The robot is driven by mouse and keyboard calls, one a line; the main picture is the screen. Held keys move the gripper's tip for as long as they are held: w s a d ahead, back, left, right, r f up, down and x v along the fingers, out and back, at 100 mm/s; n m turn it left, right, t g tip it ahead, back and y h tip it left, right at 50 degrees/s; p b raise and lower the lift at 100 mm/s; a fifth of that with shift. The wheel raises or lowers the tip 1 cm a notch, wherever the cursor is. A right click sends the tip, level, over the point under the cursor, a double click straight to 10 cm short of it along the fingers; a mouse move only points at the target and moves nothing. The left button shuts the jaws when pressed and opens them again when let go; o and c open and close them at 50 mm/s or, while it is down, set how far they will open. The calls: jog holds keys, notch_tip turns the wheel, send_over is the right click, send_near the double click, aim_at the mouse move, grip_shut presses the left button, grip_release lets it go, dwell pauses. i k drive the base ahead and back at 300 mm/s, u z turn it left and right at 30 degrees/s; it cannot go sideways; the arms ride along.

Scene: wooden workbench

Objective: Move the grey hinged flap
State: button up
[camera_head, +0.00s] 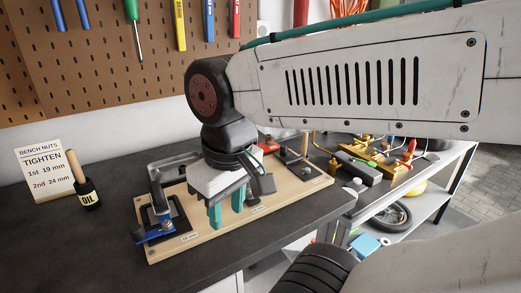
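My gripper (227,210) points down over the middle of the light wooden board (160,254). Its two teal fingers stand apart with a gap, and I see nothing between them. I cannot pick out the grey hinged flap for certain. A grey flat piece (174,162) shows left of my gripper, behind the blue-handled tool. A dark grey plate (263,184) shows just right of the fingers; I cannot tell whether it belongs to the board or to my gripper. My gripper and wrist hide the board's middle.
A blue-handled tool (155,231) stands at a dark square plate (176,207) on the board's left end. A cart with brass parts (375,153) is at right. The bench's front left is clear.

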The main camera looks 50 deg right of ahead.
aim_at(284, 154)
jog(key=k, duration=0.5)
jog(key=z, duration=1)
jog(key=i, duration=0.5)
